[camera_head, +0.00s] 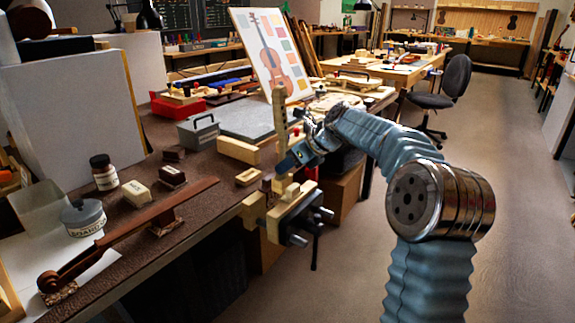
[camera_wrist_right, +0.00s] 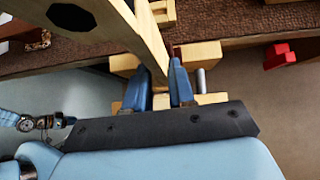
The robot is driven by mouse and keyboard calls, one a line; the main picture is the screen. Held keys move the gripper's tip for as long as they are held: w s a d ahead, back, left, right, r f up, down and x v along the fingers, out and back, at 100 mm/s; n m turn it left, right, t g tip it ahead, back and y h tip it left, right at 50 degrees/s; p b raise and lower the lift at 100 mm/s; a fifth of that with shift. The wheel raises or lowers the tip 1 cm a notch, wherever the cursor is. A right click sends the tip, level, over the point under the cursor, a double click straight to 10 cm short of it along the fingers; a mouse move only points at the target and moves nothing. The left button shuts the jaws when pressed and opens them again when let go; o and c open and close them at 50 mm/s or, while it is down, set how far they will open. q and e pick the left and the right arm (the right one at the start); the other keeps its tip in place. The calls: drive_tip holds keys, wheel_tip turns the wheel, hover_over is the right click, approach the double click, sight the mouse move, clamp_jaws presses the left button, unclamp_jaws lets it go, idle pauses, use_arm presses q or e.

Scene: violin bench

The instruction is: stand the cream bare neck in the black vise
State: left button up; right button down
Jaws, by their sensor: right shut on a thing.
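The cream bare neck (camera_head: 280,120) stands near upright over the bench's front edge in the head view. My right gripper (camera_head: 291,158) is shut on it near its lower part. In the right wrist view the neck (camera_wrist_right: 140,35) runs down between the two blue fingertips of the gripper (camera_wrist_right: 163,85). The black vise (camera_head: 303,222), with pale wooden jaws, is fixed at the bench edge directly below. The neck's lower end is at the jaws, partly hidden by the gripper; I cannot tell whether it is between them. My left gripper is not in view.
A dark brown neck with a scroll (camera_head: 130,235) lies along the bench at left. Wooden blocks (camera_head: 238,150) and a grey box (camera_head: 198,130) stand behind the vise. Small jars (camera_head: 83,217) are at left. The floor to the right is open, with an office chair (camera_head: 445,95) farther back.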

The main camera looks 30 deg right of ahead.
sight(288, 181)
drive_tip(key=shift+f+b, duration=1.25)
drive_tip(key=shift+f, duration=1.35)
drive_tip(key=c, duration=0.9)
unclamp_jaws()
drive_tip(key=p+v, duration=0.1)
drive_tip(key=v, duration=1.3)
